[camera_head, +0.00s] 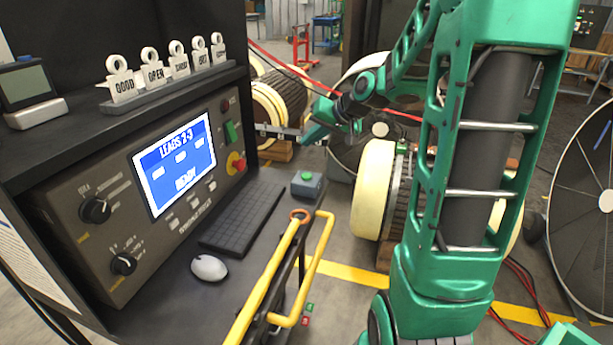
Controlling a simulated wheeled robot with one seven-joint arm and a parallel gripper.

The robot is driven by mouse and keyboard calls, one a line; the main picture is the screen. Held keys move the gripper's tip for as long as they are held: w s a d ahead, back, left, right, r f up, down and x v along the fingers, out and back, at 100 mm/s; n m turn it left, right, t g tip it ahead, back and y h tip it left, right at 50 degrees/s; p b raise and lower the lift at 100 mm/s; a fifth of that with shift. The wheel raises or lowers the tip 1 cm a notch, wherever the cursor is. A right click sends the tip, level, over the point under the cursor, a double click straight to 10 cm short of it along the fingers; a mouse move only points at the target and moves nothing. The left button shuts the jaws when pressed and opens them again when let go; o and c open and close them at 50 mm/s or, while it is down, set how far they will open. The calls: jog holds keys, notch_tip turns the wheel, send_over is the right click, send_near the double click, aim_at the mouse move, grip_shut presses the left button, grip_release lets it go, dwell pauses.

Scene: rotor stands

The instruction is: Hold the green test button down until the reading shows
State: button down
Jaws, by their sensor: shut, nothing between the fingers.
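A small grey box (306,189) with a green button (307,175) on top stands on the console shelf, right of the keyboard. The button looks uncovered. My gripper (308,134) is above and behind the box in the picture, apart from the button; it is shut and empty, its fingertips small and hard to make out. The console screen (175,163) is lit blue and reads "LEADS 2-3" and "READY". Three small fields between these lines are too small to read surely.
The shelf holds a keyboard (243,216) and a white mouse (209,267). Yellow-handled leads or bars (272,285) rise at its right edge. Rotors (372,190) stand behind; tags line the console top.

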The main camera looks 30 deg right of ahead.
aim_at(310, 177)
jog(key=shift+f, duration=4.1)
jog(key=shift+f, duration=0.1)
jog(key=shift+s+f, duration=0.1)
jog(key=shift+f, duration=0.2)
jog(key=shift+f, duration=0.35)
jog(key=shift+r, duration=0.15)
dwell(1.9)
jog(key=shift+r, duration=0.7)
jog(key=shift+r, duration=0.1)
jog(key=shift+r, duration=2.4)
